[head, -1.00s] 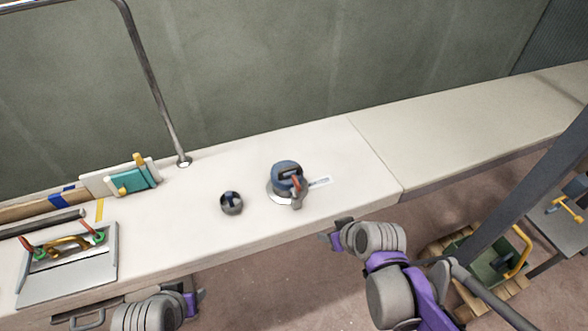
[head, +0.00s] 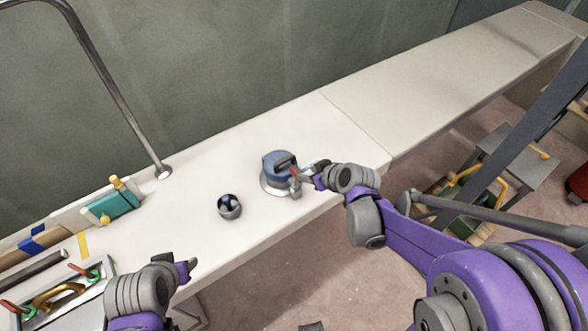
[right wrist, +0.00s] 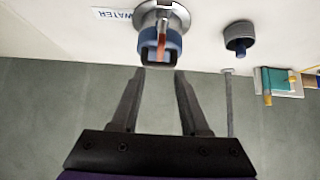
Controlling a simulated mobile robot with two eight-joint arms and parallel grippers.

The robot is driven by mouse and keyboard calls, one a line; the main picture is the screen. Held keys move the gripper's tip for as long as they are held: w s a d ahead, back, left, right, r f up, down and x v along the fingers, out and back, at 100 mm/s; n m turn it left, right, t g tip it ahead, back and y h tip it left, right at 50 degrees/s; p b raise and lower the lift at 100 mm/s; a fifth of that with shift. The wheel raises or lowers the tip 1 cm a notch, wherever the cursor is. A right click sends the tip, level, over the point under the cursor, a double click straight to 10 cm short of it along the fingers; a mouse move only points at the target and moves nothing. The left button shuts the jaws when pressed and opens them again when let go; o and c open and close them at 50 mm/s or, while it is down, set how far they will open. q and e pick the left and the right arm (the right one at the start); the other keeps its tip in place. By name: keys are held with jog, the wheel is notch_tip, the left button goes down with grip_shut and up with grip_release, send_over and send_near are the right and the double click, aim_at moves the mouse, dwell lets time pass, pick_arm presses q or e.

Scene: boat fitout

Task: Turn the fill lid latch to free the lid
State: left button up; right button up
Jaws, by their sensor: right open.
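The fill lid is a blue round cap (head: 279,162) on a metal deck flange (head: 270,188) on the white counter. Its latch (head: 293,172) is a small red-orange handle on the lid's right side. In the right wrist view the blue lid (right wrist: 147,40) and orange latch (right wrist: 163,48) appear just beyond the fingertips. My right gripper (head: 307,174) is close beside the latch. In the right wrist view its fingers (right wrist: 160,72) are spread, with nothing between them; contact with the latch cannot be told. My left gripper (head: 188,268) is at the counter's front edge, away from the lid.
A small dark round fitting (head: 229,207) stands left of the lid. A metal rail (head: 115,95) rises from the counter behind it. A teal block (head: 112,206) and a hatch panel with handles (head: 60,295) lie left. A WATER label (right wrist: 116,15) is beside the flange. The counter at right is clear.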

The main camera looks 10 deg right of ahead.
aim_at(296, 171)
jog(key=x, duration=1)
jog(key=shift+b, duration=0.4)
grip_shut()
